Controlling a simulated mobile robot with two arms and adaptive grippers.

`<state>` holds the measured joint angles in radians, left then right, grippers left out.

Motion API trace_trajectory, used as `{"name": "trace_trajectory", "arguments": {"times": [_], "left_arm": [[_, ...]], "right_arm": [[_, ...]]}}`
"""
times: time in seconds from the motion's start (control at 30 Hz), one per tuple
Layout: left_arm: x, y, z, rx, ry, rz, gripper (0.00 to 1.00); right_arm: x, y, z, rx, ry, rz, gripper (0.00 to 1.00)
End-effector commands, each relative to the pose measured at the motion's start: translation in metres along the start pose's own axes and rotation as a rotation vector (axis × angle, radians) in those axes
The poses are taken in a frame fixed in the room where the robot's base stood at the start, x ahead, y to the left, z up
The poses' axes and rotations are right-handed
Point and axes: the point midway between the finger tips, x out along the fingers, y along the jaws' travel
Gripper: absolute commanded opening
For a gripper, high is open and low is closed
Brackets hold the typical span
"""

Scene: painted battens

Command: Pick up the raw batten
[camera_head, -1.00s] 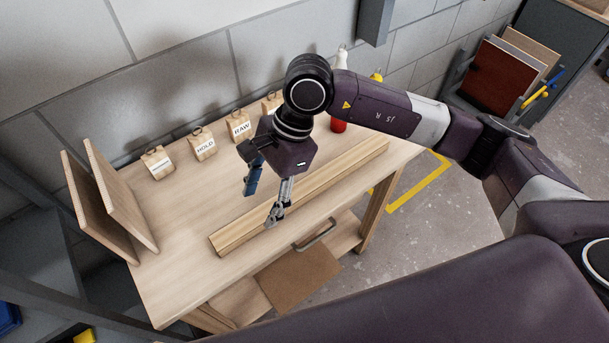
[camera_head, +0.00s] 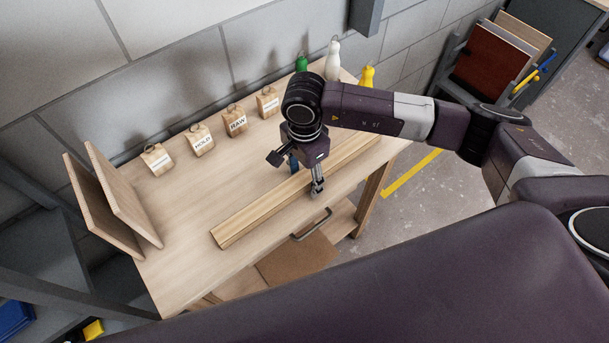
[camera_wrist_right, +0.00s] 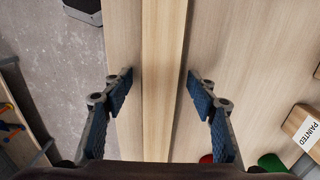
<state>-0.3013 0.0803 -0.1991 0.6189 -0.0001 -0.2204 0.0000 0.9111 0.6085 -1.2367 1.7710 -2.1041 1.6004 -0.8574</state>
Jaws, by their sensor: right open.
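The raw batten (camera_head: 262,212) is a long strip of pale bare wood lying along the front part of the workbench. In the right wrist view the batten (camera_wrist_right: 160,75) runs up the middle of the picture, between the two fingers. My right gripper (camera_head: 307,178) is over the batten, right of its middle, pointing down. The right wrist view shows its fingers (camera_wrist_right: 160,98) open, one on each side of the wood, with gaps and nothing held. The head view does not show clearly how far the fingertips are above the bench. My left gripper is not in view.
Wooden tags, including RAW (camera_head: 237,123) and HOLD (camera_head: 202,142), stand along the back of the bench (camera_head: 185,215). Green (camera_head: 301,64), white (camera_head: 332,62) and yellow (camera_head: 367,77) bottles stand at the back right. Two upright boards (camera_head: 120,195) stand at the left end.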

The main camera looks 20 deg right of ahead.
Motion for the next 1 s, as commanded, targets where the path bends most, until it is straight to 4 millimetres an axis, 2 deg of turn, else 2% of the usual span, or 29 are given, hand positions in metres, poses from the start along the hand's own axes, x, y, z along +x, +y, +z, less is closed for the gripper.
{"name": "trace_trajectory", "arguments": {"times": [0.2, 0.67, 1.0], "left_arm": [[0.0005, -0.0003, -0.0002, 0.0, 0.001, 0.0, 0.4], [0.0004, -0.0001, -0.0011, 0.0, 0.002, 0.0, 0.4], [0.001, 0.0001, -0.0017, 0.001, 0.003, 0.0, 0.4]], "right_arm": [[0.0012, 0.0, 0.0002, 0.0, 0.0, 0.0, 0.52], [0.0006, 0.0, 0.0002, 0.001, -0.001, 0.0, 0.01], [-0.0016, -0.0008, 0.0002, 0.001, -0.001, -0.002, 0.0]]}}
